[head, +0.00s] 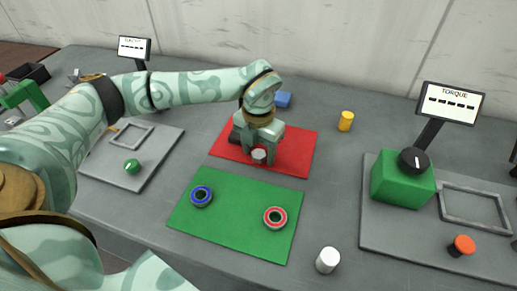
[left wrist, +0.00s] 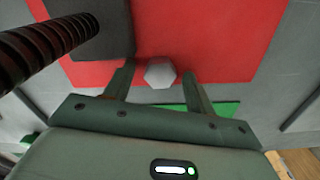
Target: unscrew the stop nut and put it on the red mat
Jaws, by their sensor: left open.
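The red mat (head: 300,152) lies at the middle of the table. The light grey stop nut (head: 259,156) is over the red mat in the head view; it shows as a six-sided piece in the left wrist view (left wrist: 160,73). My left gripper (head: 259,154) points down with its open fingers on either side of the nut. In the left wrist view a small gap shows between the nut and each fingertip. A dark threaded rod (left wrist: 45,40) and a dark block (left wrist: 105,30) show beside the gripper. My right gripper is out of view.
A green mat (head: 235,225) in front holds a blue ring (head: 202,196) and a red ring (head: 275,217). A torque panel (head: 385,230) with a green box is at right.

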